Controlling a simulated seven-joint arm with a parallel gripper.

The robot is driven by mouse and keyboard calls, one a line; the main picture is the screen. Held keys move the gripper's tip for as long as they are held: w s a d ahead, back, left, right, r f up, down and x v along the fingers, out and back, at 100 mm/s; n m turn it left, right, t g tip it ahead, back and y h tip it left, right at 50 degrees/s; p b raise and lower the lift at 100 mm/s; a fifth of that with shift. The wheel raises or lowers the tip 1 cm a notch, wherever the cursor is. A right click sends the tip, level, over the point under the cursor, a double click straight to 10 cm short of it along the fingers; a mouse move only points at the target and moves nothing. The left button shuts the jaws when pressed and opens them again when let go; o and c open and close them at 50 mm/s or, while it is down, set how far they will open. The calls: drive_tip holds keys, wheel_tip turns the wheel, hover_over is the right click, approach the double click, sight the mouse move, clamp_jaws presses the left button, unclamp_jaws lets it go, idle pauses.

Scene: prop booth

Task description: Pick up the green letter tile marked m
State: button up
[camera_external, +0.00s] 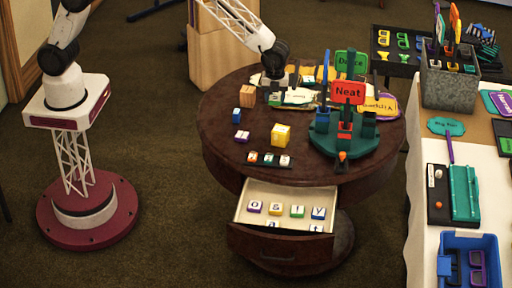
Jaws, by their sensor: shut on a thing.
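My gripper (273,86) is over the back left part of the round dark-red table (215,125). It is shut on a small green tile (274,99) at its fingertips. The letter on this tile is too small to read, and I cannot tell whether the tile touches the table. Another green letter tile (297,211) lies in the open drawer with several other coloured letter tiles, well away from my gripper.
A green sign stand (345,140) with a red "Neat" sign rises at right. The drawer (280,240) juts out in front. White signs lie behind the gripper.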

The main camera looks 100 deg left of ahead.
drive_tip(key=shift+r, duration=0.35)
drive_tip(key=shift+r, duration=0.15)
idle(0.3)
